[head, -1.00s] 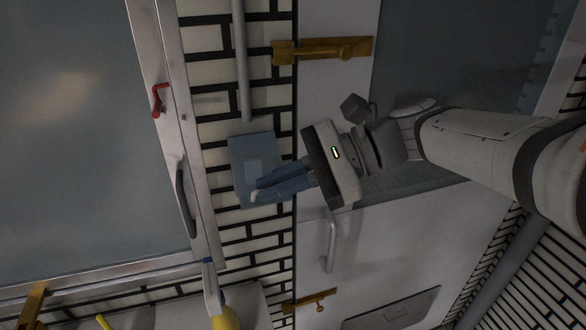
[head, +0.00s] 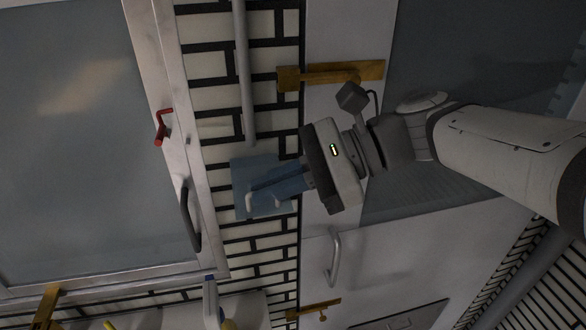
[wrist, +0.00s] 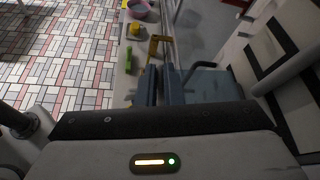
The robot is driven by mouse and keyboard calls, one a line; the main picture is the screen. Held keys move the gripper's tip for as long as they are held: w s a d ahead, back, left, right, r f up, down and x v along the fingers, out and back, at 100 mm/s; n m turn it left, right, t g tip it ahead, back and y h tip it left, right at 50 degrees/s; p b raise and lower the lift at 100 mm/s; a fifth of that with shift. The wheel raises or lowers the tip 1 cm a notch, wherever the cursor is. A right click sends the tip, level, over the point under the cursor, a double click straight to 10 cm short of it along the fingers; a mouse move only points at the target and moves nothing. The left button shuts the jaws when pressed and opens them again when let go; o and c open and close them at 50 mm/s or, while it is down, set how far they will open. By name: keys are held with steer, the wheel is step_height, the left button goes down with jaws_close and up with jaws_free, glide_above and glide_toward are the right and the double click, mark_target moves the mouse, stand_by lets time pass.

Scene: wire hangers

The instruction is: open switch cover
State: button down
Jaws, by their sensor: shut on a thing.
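The switch cover is a blue-grey box (head: 238,178) on the white-and-black tiled wall in the head view. My gripper (head: 263,202) lies across its lower part, coming from the right. In the wrist view the box (wrist: 207,85) is just right of my fingers (wrist: 160,82). The two blue-grey fingers stand a narrow gap apart and close on an edge of the cover. The grip itself is partly hidden by the fingers. I cannot tell how far the cover is swung.
A grey pipe (head: 243,75) runs along the wall to the cover. A framed glass door with a red handle (head: 162,128) and a dark pull (head: 189,215) is at left. A white door with a brass latch (head: 330,76) is at right.

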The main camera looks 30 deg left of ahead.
steer(key=shift+w+a+f, duration=0.1)
steer(key=shift+w, duration=0.05)
steer(key=c, duration=2)
jaws_free()
steer(key=shift+o, duration=1.4)
steer(key=shift+w+a+f, duration=0.15)
steer(key=shift+w+a, duration=0.1)
steer(key=shift+a, duration=0.05)
steer(key=shift+o, duration=0.8)
steer(key=shift+s+d, duration=0.1)
steer(key=b+v, duration=0.2)
steer(key=v, duration=0.6)
steer(key=shift+s, duration=0.1)
